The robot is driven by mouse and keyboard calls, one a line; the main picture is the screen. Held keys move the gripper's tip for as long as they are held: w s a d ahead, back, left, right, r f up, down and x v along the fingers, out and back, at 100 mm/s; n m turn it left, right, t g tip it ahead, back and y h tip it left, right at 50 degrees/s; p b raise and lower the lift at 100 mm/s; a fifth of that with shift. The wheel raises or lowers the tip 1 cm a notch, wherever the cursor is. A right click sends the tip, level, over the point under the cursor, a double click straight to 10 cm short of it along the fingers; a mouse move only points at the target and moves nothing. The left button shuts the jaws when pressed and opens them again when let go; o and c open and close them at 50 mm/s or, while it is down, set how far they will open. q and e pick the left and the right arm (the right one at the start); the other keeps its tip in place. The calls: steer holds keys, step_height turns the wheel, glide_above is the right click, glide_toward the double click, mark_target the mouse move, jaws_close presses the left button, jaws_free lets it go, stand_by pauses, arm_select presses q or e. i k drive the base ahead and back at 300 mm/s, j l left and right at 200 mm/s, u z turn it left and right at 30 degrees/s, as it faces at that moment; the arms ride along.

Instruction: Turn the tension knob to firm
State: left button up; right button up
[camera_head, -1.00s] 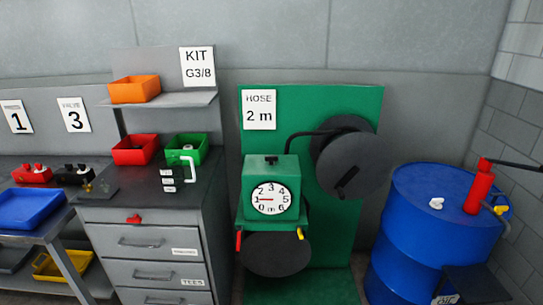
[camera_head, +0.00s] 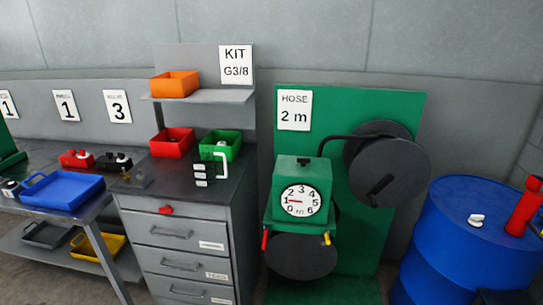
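No knob in view is marked as the tension knob, and I cannot read a "firm" mark anywhere. A green hose-measuring box (camera_head: 300,182) with a round white dial (camera_head: 300,200) stands in front of a green panel (camera_head: 350,120). The dial's red pointer points left, near 1. A small black knob (camera_head: 303,161) sits on top of the box. A red handle (camera_head: 265,240) and a yellow handle (camera_head: 327,239) show at its lower sides. Neither of my grippers is in view.
A dark reel (camera_head: 395,165) hangs right of the box. A blue drum (camera_head: 465,240) bearing a red cylinder (camera_head: 524,207) stands at the right. A grey drawer cabinet (camera_head: 180,240) with red and green bins is at the left, beside a bench with a blue tray (camera_head: 62,190).

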mark_target(303, 161)
steer(key=i+l+u, duration=0.1)
steer(key=l+u, duration=0.4)
steer(key=u, duration=0.2)
steer(key=l+u, duration=0.3)
steer(key=i+l, duration=0.05)
